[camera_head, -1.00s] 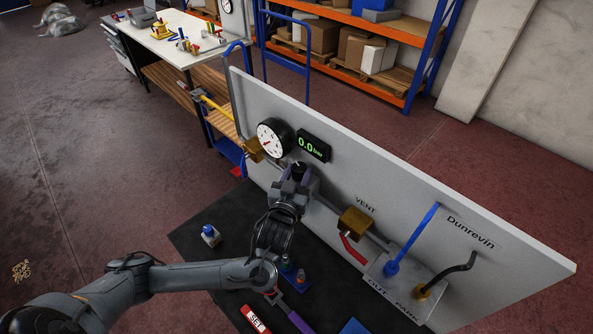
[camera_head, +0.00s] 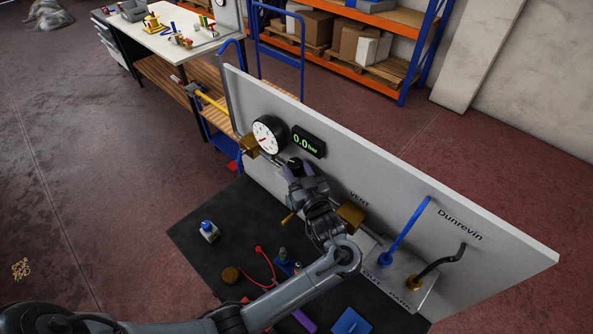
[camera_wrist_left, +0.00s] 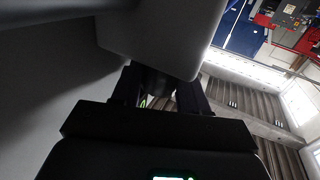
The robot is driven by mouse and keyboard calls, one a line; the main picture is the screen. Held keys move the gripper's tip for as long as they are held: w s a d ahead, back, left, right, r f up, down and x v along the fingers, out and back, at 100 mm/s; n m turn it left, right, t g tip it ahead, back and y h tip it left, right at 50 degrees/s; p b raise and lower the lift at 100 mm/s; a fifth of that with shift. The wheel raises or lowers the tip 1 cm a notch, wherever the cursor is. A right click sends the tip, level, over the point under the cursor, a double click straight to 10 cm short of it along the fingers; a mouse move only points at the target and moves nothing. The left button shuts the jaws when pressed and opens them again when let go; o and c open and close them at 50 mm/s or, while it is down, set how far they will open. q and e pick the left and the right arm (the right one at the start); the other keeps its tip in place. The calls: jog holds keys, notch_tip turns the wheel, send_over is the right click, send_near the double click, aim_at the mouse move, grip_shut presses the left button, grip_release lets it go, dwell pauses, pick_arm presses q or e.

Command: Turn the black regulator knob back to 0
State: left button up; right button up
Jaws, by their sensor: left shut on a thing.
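The black regulator knob (camera_head: 295,162) is on the pipework at the front of the grey panel, below the display. In the left wrist view the dark fingers (camera_wrist_left: 160,88) close around a dark shape that is hard to make out. The round white gauge (camera_head: 267,136) has a red needle. The green display (camera_head: 308,142) reads 0.0 bar. My right gripper is not in view.
The brass vent block (camera_head: 352,215) is right of my left wrist. On the black mat (camera_head: 215,262) are a blue-topped item (camera_head: 208,231), a brown disc (camera_head: 230,275) and a red cord (camera_head: 270,268).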

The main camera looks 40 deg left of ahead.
pick_arm(q)
jog(key=shift+g, duration=0.3)
jog(key=o, duration=0.8)
jog(key=shift+a, duration=0.1)
jog(key=shift+r+t, duration=0.1)
jog(key=shift+t, duration=0.5)
